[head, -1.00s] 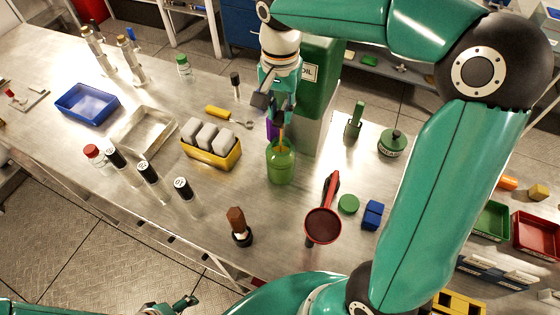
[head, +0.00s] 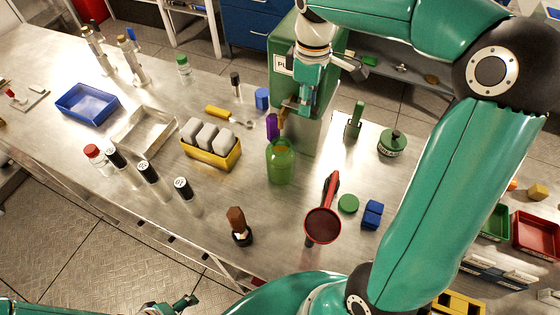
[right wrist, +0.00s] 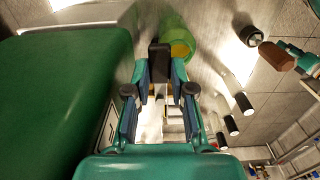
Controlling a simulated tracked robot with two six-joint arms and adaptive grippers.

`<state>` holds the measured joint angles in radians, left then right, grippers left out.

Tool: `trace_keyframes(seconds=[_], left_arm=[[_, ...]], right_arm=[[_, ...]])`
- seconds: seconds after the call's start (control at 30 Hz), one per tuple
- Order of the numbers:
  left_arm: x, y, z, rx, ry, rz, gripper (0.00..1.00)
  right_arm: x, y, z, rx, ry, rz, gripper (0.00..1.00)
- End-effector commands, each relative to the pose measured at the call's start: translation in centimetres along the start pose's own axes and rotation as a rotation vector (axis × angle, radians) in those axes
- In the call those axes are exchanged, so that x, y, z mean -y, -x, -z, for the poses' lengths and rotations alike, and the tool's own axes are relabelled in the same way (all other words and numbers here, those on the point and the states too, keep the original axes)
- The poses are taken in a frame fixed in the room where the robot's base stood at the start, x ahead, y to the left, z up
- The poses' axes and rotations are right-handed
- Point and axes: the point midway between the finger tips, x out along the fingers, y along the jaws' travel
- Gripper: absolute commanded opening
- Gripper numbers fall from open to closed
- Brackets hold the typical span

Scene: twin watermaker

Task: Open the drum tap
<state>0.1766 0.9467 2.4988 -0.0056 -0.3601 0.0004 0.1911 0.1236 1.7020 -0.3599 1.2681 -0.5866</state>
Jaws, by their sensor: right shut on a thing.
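The green drum (head: 325,75) stands on a grey stand at the back of the bench, with a white label on its face. The tap's brass-coloured spout (head: 282,120) shows low on the drum's front, above an open green jug (head: 280,165). My right gripper (head: 294,106) is at the tap. In the right wrist view its fingers (right wrist: 160,82) are shut on the dark tap handle (right wrist: 160,58), with the jug (right wrist: 172,38) beyond and the drum (right wrist: 65,90) at left. My left gripper (head: 182,303) is at the bottom edge, empty-looking and partly cut off.
A purple item (head: 272,126) and a blue cylinder (head: 262,98) stand left of the drum. A red funnel (head: 322,225) lies in front, and a yellow holder (head: 212,152) with grey blocks is at left.

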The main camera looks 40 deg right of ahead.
Motion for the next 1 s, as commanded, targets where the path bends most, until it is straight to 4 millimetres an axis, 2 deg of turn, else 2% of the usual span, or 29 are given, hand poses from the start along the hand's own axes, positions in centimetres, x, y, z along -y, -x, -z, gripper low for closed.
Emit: trace_keyframes(seconds=[0.03,0.2,0.53,0.67,0.77,1.0], left_arm=[[0.0,0.0,0.0,0.000,0.000,0.000,0.80],[0.0,0.0,0.0,0.000,0.000,0.000,0.80],[0.0,0.0,0.0,0.000,0.000,0.000,0.80],[0.0,0.1,0.0,0.000,0.000,0.000,0.80],[0.0,0.1,0.0,0.000,0.000,0.000,0.80],[0.0,0.1,0.0,0.000,0.000,0.000,0.80]], right_arm=[[-0.2,0.3,0.1,-0.007,0.002,-0.011,0.24],[-0.2,0.2,0.1,-0.005,0.001,-0.008,0.52],[-0.1,0.2,0.1,-0.003,0.000,-0.007,0.52],[-0.2,0.9,0.1,-0.005,0.000,-0.008,0.52],[-0.2,2.2,0.1,-0.007,-0.001,-0.011,0.52],[-0.1,6.9,0.1,-0.009,-0.001,-0.013,0.52]])
